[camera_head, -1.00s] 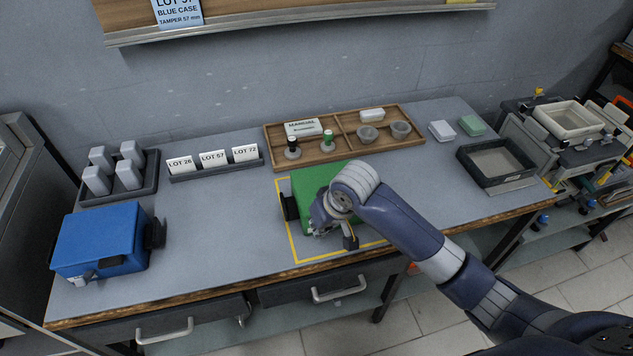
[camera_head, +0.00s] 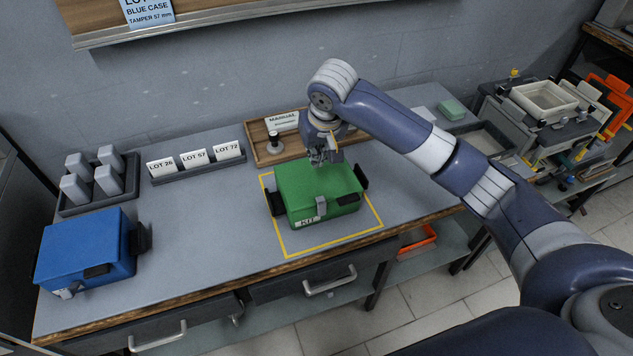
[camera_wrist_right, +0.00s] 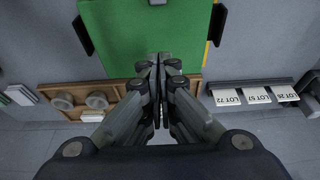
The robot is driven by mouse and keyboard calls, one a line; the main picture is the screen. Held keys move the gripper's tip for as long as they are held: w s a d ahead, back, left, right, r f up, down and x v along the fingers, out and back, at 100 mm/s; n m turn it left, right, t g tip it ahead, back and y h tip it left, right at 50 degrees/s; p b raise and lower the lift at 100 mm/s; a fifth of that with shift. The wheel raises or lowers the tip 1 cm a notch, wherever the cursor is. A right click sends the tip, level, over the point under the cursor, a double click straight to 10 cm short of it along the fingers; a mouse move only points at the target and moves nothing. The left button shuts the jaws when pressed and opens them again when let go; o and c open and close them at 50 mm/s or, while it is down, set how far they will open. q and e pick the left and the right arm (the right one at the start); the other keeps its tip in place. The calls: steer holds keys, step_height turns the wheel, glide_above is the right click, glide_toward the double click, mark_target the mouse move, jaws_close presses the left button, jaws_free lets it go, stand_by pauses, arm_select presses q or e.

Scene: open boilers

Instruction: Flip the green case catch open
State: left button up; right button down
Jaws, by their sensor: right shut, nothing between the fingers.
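The green case (camera_head: 315,185) stands closed on the table inside a yellow outline. Its grey catch (camera_head: 321,206) shows on the front face, reaching up to the lid edge, beside a black handle (camera_head: 348,199). I cannot tell whether the catch is flipped open. My right gripper (camera_head: 320,161) is above the rear part of the lid, behind the catch. In the right wrist view its fingers (camera_wrist_right: 158,62) are together and empty, in front of the green lid (camera_wrist_right: 150,32). Whether the fingertips touch the lid is unclear. My left gripper is not in view.
A blue case (camera_head: 85,250) stands at the left. Behind are a lot-card holder (camera_head: 197,169), a rack of grey blocks (camera_head: 97,183) and a wooden tray (camera_head: 268,157), partly hidden by my right arm. The table between the two cases is clear.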

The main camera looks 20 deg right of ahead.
mark_target(315, 189)
steer(key=p+x, duration=0.1)
steer(key=x, duration=0.8)
steer(key=shift+w+f+p, duration=0.1)
steer(key=shift+f+p, duration=0.15)
steer(key=shift+p, duration=0.05)
steer(key=shift+s+f+p, duration=0.15)
steer(key=shift+s+p, duration=0.05)
steer(key=shift+p, duration=0.15)
steer(key=shift+s+d+p, duration=0.15)
steer(key=shift+s+p, duration=0.6)
steer(key=shift+s, duration=1)
steer(key=shift+f, duration=0.1)
